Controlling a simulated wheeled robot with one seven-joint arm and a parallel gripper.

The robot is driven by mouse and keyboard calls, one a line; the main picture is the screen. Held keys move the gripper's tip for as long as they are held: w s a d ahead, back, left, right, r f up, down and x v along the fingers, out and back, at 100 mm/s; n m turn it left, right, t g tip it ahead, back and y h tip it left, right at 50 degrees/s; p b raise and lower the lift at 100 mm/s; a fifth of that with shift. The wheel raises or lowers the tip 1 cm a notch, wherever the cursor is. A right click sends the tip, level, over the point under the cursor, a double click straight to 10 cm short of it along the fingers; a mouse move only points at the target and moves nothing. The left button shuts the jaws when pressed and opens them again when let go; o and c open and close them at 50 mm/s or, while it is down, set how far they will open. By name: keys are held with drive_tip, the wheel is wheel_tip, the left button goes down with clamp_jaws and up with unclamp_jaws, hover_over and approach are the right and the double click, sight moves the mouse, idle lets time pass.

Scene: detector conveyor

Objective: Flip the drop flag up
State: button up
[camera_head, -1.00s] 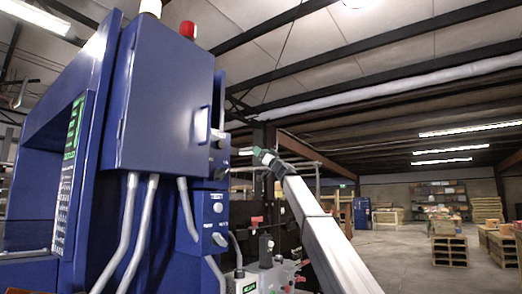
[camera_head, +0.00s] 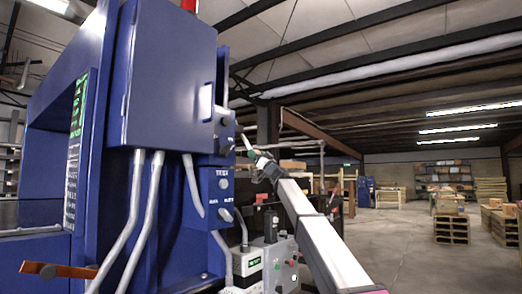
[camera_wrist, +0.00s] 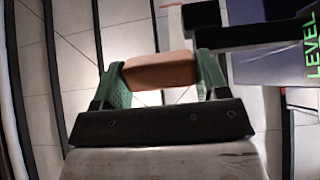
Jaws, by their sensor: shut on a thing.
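My gripper (camera_wrist: 160,85) has green fingers, shut on an orange-brown piece (camera_wrist: 160,71) in the wrist view. The piece lies crosswise between the fingers; from its shape alone I cannot tell for sure that it is the drop flag. In the head view my gripper (camera_head: 247,146) is beside the right side of the blue cabinet (camera_head: 168,75), close to its dark knobs. The held piece cannot be made out there. A separate orange bar (camera_head: 75,272) with a dark pivot shows at the lower left, far from my gripper.
A small blue switch box (camera_head: 219,195) is below the cabinet, with grey conduits (camera_head: 148,205) beside it. A grey control box (camera_head: 280,262) stands lower down. In the wrist view, a dark bar and a panel with green LEVEL lettering (camera_wrist: 311,42) are at right. Open floor (camera_head: 405,240) lies to the right.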

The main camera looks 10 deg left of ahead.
drive_tip(key=shift+w+a+f, duration=0.25)
drive_tip(key=shift+a+f, duration=0.1)
drive_tip(key=shift+a, duration=0.25)
drive_tip(key=shift+w+a+f, duration=0.2)
drive_tip(key=shift+a+f, duration=0.2)
drive_tip(key=shift+a, duration=0.2)
drive_tip(key=shift+w+a+f, duration=0.25)
drive_tip(key=shift+a+f, duration=0.1)
drive_tip(key=shift+a, duration=0.25)
drive_tip(key=o, duration=1.3)
drive_tip(key=shift+a, duration=0.15)
drive_tip(key=shift+d, duration=0.2)
drive_tip(key=v, duration=1)
drive_tip(key=shift+s+d+f, duration=0.15)
drive_tip(key=shift+f, duration=0.1)
